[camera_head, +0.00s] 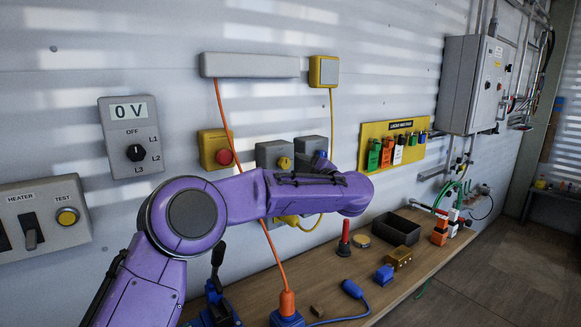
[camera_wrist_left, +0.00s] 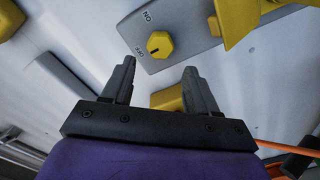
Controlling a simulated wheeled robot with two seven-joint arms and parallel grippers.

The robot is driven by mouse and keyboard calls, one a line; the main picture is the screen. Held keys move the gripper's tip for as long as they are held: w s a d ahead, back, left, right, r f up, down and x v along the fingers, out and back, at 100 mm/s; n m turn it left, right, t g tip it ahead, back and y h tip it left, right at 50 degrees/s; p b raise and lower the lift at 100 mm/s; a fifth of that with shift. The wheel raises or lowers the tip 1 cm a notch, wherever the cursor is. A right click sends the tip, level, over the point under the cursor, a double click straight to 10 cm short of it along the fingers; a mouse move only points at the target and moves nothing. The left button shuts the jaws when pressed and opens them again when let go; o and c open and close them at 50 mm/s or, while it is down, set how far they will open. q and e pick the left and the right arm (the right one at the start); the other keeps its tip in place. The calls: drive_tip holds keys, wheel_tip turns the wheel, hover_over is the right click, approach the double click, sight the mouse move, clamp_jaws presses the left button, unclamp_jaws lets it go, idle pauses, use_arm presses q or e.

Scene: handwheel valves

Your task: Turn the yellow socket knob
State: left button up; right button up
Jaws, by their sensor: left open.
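The yellow socket knob (camera_head: 284,162) is on a grey wall box (camera_head: 268,149), just above my left forearm in the head view. In the left wrist view the yellow knob (camera_wrist_left: 159,44) sits on a grey plate (camera_wrist_left: 185,38) with ON and OFF labels. My left gripper (camera_wrist_left: 159,66) is open and empty. Its two fingers point toward the plate, and the knob shows beyond the gap between the fingertips, apart from both. My right gripper is not in view.
A yellow plug (camera_wrist_left: 237,20) is beside the knob. A red button on a yellow box (camera_head: 211,140) is to the left. An orange cable (camera_head: 226,125) hangs behind my arm. The bench (camera_head: 335,265) below holds a black bin (camera_head: 396,229) and several small parts.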

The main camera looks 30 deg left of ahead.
sight(286, 164)
use_arm(q)
drive_tip(key=w+a, duration=0.1)
drive_tip(key=w+a+f, duration=0.1)
drive_tip(key=a, duration=0.1)
drive_tip(key=shift+w, duration=0.4)
drive_tip(key=shift+s+a+r, duration=0.1)
drive_tip(key=shift+a+r, duration=0.1)
drive_tip(key=shift+a, duration=0.05)
drive_tip(key=shift+s+a+r, duration=0.1)
drive_tip(key=shift+s+r, duration=0.1)
drive_tip(key=shift+s, duration=0.1)
drive_tip(key=shift+w+f, duration=0.1)
drive_tip(key=shift+w, duration=0.1)
drive_tip(key=c, duration=0.8)
drive_tip(key=shift+o, duration=0.2)
